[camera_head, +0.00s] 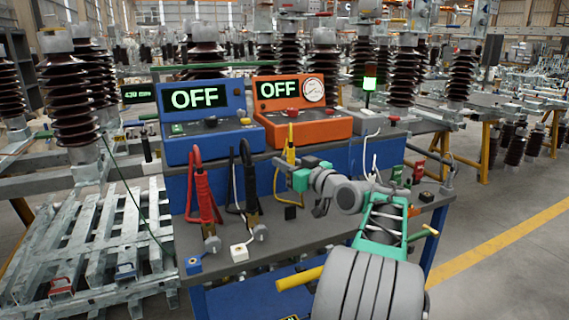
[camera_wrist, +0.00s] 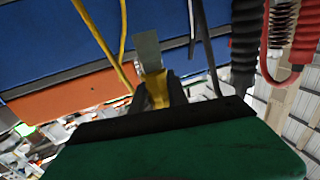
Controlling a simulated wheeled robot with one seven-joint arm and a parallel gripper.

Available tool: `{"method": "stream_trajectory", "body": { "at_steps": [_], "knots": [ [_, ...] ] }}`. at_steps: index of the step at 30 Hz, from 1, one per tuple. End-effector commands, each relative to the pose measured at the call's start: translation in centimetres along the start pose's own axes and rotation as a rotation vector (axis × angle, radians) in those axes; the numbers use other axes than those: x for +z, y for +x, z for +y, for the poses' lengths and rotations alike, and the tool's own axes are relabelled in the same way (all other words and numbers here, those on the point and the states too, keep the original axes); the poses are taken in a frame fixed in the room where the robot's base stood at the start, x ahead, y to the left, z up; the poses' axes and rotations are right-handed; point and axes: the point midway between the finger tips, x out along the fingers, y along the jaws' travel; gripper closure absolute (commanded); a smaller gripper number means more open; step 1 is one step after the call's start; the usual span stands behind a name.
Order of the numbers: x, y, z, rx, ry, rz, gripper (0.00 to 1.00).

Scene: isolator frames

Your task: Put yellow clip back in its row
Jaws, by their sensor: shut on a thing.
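The yellow clip (camera_head: 291,143) is upright in front of the orange OFF unit, at the back edge of the bench. In the wrist view the yellow clip (camera_wrist: 157,90) sits between the dark fingers of my gripper (camera_wrist: 156,82), with a grey metal piece beyond it. My gripper (camera_head: 291,162) is shut on it. A yellow cable (camera_head: 275,185) loops down beside the clip. Whether the yellow clip touches the bench cannot be told.
A blue OFF unit (camera_head: 200,125) and an orange OFF unit (camera_head: 300,118) stand behind the clips. Small blocks, blue (camera_head: 193,266) and white (camera_head: 240,252), lie at the front left. Bare bench top (camera_head: 285,240) lies in front.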

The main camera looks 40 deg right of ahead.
Motion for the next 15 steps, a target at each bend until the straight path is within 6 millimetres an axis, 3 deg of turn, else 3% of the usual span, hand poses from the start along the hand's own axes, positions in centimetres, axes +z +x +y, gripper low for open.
{"method": "stream_trajectory", "body": {
  "at_steps": [1, 7, 15],
  "knots": [
    [1.1, 0.0, 0.0, 0.000, -0.001, 0.001, 1.00],
    [3.4, -0.1, 0.1, 0.002, -0.002, 0.001, 1.00],
    [4.5, -0.1, 0.1, 0.002, -0.002, 0.002, 1.00]
  ]
}}
